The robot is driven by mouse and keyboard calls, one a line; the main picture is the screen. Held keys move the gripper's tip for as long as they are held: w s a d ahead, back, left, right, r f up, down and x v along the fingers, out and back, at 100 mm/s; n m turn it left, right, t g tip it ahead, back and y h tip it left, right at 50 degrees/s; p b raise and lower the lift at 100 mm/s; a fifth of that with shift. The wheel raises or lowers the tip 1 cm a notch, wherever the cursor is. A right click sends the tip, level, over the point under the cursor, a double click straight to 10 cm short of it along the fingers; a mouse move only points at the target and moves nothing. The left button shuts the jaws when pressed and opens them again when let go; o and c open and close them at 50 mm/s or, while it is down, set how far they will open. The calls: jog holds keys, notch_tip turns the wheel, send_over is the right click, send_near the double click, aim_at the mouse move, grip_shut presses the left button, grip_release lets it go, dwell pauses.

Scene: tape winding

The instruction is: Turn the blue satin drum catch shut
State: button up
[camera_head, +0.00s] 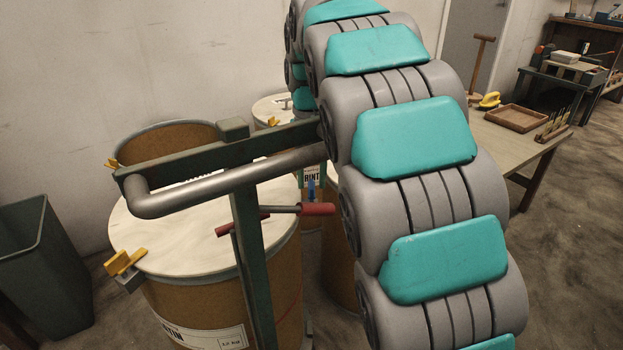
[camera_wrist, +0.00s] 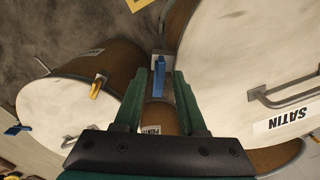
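The satin drum (camera_wrist: 215,60) has a pale lid marked SATIN and fills the right of the wrist view. In the head view, its lid (camera_head: 160,235) lies partly under a green frame. A blue catch (camera_wrist: 158,76) sits on a metal bracket at the drum's rim in the wrist view, its lever along the line of my fingers. A blue piece, seemingly this catch, shows in the head view (camera_head: 311,188). My gripper (camera_wrist: 160,78) is open, with one green finger on each side of the blue lever. I cannot tell whether either finger touches it. My arm hides the gripper in the head view.
A green frame with a metal tube (camera_head: 230,185) and a red-gripped bar (camera_head: 275,211) stand close to my arm. A yellow catch (camera_head: 123,263) is on the near drum's left rim. Smaller drums (camera_wrist: 110,65) crowd nearby. A grey bin (camera_head: 40,265) stands left.

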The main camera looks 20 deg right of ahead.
jog(key=shift+f, duration=0.45)
grip_shut()
dwell(0.4)
